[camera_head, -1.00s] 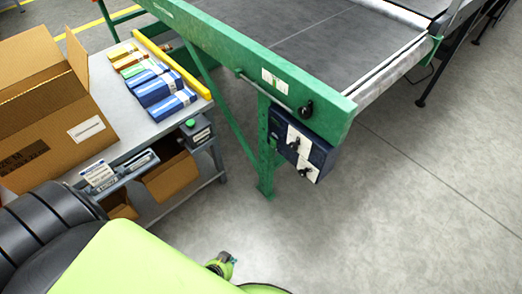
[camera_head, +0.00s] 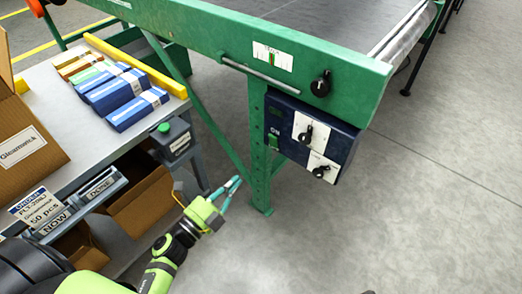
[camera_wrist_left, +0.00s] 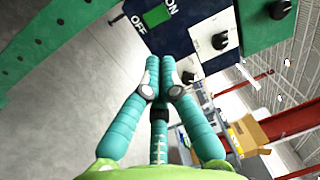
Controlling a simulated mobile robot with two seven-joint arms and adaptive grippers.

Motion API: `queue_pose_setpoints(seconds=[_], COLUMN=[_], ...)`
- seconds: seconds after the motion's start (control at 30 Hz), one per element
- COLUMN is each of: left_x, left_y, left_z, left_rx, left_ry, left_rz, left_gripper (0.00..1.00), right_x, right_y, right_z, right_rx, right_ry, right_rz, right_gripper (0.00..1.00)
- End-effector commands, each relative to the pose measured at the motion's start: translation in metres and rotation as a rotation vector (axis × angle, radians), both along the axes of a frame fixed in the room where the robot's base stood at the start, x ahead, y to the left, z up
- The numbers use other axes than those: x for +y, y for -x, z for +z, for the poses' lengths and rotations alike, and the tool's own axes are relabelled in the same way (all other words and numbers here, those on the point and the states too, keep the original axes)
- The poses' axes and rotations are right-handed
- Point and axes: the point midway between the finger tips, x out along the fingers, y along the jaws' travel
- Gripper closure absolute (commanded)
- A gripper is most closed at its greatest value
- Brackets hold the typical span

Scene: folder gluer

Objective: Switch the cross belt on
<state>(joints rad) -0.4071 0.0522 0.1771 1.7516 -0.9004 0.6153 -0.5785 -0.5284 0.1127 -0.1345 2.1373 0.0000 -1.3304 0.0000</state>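A dark blue control box (camera_head: 343,142) hangs under the corner of the green conveyor frame. Its left part carries a green switch (camera_head: 273,139) with an ON label. Two white plates beside it carry black knobs, an upper knob (camera_head: 306,134) and a lower knob (camera_head: 320,171). In the left wrist view the green switch (camera_wrist_left: 156,16) sits between ON and OFF lettering, with a black knob (camera_wrist_left: 220,41) to its right. My left gripper (camera_head: 238,181) is below and left of the box, apart from it. Its teal fingertips (camera_wrist_left: 160,60) meet, with nothing between them. My right gripper is out of view.
A green frame leg (camera_head: 260,165) stands between my left gripper and the box. Another black knob (camera_head: 321,84) is on the green beam (camera_head: 215,38) above. A table (camera_head: 62,103) with several coloured cartons and a cardboard box (camera_head: 22,140) stands left. Floor is clear at right.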

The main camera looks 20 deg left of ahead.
Motion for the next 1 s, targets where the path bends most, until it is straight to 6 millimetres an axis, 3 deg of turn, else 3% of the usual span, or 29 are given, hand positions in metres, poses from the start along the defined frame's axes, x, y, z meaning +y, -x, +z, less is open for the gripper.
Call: queue_pose_setpoints(seconds=[0.27, 0.43, 1.0], left_x=[0.000, -0.004, -0.041], left_y=[0.000, -0.012, -0.114], left_z=[0.000, 0.002, 0.015], left_rx=[0.002, 0.001, 0.001], left_ry=[0.002, 0.003, 0.004], left_rz=[0.001, 0.001, 0.001], left_gripper=[1.00, 1.00, 1.00], right_x=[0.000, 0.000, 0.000], right_y=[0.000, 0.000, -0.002], right_z=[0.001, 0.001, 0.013], right_rx=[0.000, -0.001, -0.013], right_ry=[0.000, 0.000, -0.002], right_rz=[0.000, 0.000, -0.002], right_gripper=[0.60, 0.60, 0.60])
